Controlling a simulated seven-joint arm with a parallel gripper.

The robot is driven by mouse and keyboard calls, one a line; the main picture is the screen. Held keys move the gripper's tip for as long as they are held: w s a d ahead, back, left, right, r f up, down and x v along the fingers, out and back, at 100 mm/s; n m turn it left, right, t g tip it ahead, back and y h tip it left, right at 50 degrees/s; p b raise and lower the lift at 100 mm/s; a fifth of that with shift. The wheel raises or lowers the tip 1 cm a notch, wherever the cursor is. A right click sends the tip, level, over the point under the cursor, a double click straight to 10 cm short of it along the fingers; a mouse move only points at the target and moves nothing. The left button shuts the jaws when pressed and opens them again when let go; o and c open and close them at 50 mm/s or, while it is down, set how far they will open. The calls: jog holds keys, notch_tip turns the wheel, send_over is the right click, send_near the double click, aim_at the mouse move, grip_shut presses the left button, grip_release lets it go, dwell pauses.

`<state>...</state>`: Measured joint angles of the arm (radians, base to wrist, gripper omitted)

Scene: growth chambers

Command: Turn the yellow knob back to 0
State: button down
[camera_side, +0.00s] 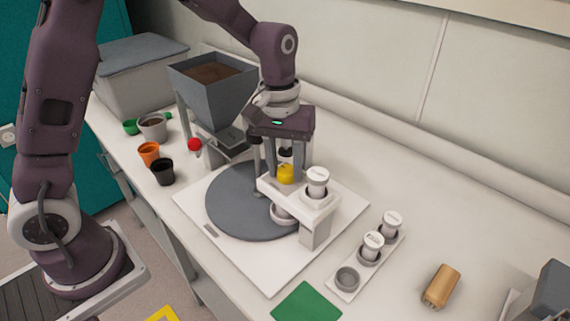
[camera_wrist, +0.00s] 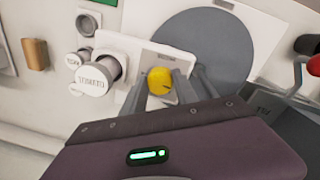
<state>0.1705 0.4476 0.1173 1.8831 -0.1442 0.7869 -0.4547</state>
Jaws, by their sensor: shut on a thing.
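The yellow knob (camera_side: 286,174) sits on top of a white bracket (camera_side: 268,189) that stands over a grey round plate (camera_side: 225,205). In the wrist view the yellow knob (camera_wrist: 160,80) shows a dark mark on its top, near its lower right side. My gripper (camera_side: 283,170) points down over the bracket, and its fingers are shut on the yellow knob, one on each side. In the wrist view my gripper (camera_wrist: 162,82) has its fingers around the knob. I cannot read any scale around the knob.
A white-capped jar (camera_side: 317,182) stands on the bracket right beside the knob. A white rack (camera_side: 345,283) with capped jars is to the right, near a green mat (camera_side: 306,303) and a tan block (camera_side: 440,287). A grey hopper (camera_side: 212,90) stands behind left, with small pots nearby.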

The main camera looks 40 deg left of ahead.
aim_at(283, 170)
jog(key=shift+n, duration=0.7)
jog(key=c, duration=0.9)
grip_release()
jog(key=shift+c, duration=0.2)
jog(key=shift+r, duration=0.1)
notch_tip(283, 170, up, 7)
jog(key=shift+s+a+f, duration=0.1)
jog(key=shift+s+a, duration=0.05)
jog(key=s+a+r+m+t, duration=0.35)
jog(key=s+r, duration=0.45)
jog(key=s, duration=0.4)
jog(key=s+f+m+t, duration=0.2)
jog(key=s+m, duration=0.1)
jog(key=s, duration=0.7)
jog(key=shift+s+a+y, duration=0.15)
jog(key=shift+a+y, duration=0.15)
